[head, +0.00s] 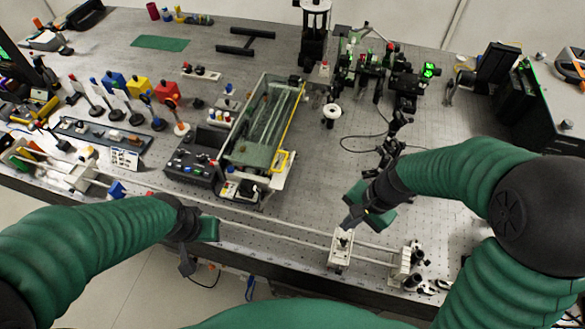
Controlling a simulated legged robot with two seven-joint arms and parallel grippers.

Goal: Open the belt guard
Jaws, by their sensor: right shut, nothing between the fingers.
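What looks like the belt guard (268,118) is a long clear cover with a yellow edge, over a green-based unit in the middle of the bench. It appears to lie down over the unit; I cannot tell if it is raised at all. A yellow piece (281,161) sits at its near right corner. My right gripper (366,217) is shut and empty, to the right of and nearer than the guard, above the bench. My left gripper (197,246) is at the bench's near edge, left of and nearer than the guard; its jaw opening is unclear. Neither gripper touches the guard.
A dark control box (192,167) stands left of the guard. A long rail (275,228) with a white carriage (340,249) runs along the near edge. Optics mounts (362,60) stand at the back. Bare bench (460,125) lies to the right.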

